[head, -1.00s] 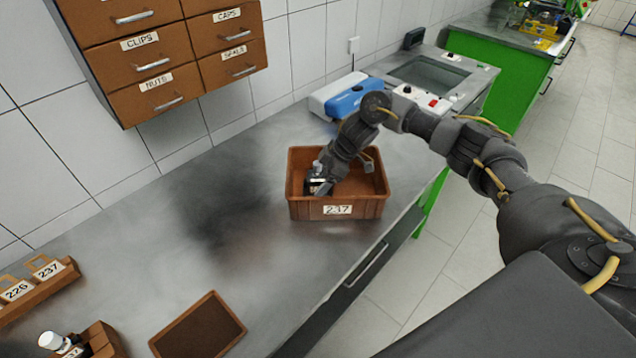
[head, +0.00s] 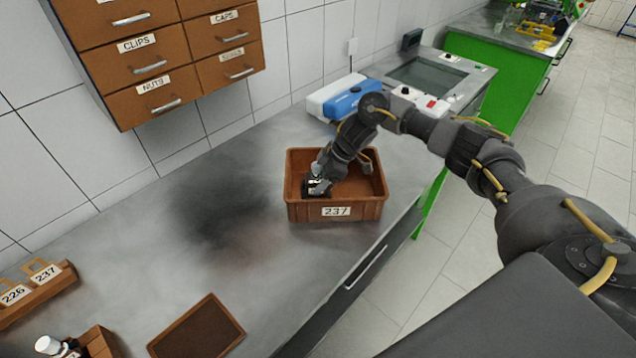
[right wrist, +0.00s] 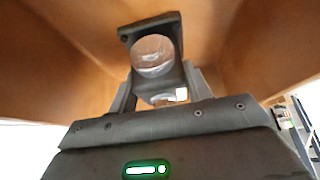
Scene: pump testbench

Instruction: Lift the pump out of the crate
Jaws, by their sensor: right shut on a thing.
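The brown crate (head: 294,209) labelled 237 stands on the grey bench. My right gripper (head: 318,187) reaches down into it near its left side. In the right wrist view the gripper (right wrist: 163,92) is shut on the pump (right wrist: 131,36), a dark square body with a round, clear, shiny part between the fingers. The brown crate walls (right wrist: 60,40) surround it. In the head view the pump is mostly hidden by the gripper, and I cannot tell whether it touches the crate floor. My left gripper is not in view.
A blue and white box (head: 352,100) and a grey machine with a recessed basin (head: 430,76) stand behind the crate. A flat brown tray (head: 198,330), a tag rack (head: 38,290) and a small bottle in a holder (head: 50,345) lie front left. The bench between is clear.

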